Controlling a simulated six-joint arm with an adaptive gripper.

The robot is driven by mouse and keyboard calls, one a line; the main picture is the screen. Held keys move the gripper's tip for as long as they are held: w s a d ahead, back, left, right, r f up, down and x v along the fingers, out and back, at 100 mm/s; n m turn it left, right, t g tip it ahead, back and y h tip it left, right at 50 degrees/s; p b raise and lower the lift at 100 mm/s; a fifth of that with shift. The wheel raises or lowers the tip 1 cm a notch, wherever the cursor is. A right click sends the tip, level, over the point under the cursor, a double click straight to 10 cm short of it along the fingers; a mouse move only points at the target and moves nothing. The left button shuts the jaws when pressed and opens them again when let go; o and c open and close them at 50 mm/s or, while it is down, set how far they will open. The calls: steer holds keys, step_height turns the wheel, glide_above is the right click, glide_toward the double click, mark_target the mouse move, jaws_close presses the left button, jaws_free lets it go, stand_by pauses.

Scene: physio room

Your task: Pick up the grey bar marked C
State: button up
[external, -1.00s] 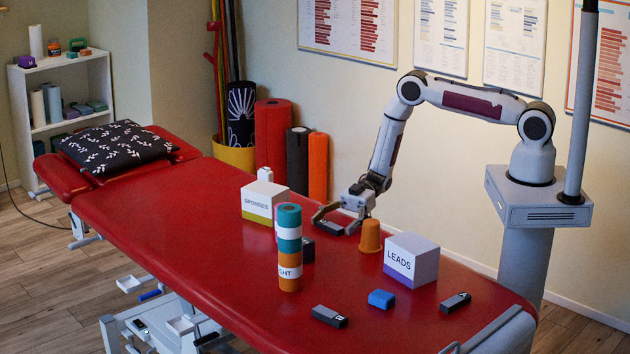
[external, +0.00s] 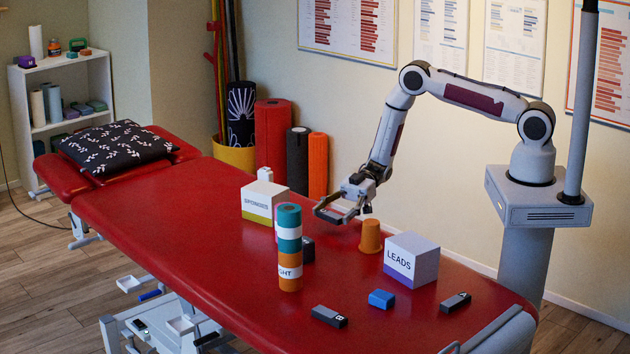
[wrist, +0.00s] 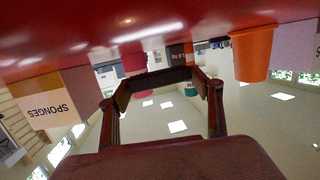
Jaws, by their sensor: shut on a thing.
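My gripper (external: 335,210) is raised above the far side of the red table, left of the orange cup. It is shut on a dark grey bar (wrist: 155,80), which spans its two fingertips in the wrist view. In the external view the bar is a thin strip between the fingers, clear of the table. Its letter does not show. Two other grey bars lie at the table's near side: one marked B (external: 330,316) and one marked A (external: 455,302).
An orange cup (external: 370,237) and the LEADS box (external: 411,260) stand right of the gripper. The SPONGES box (external: 264,202) and a stacked teal-and-orange cylinder (external: 289,248) stand left. A small dark block (external: 307,249) is partly behind the cylinder. A blue block (external: 381,299) lies in front.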

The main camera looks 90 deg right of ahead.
steer(key=shift+r, duration=3.25)
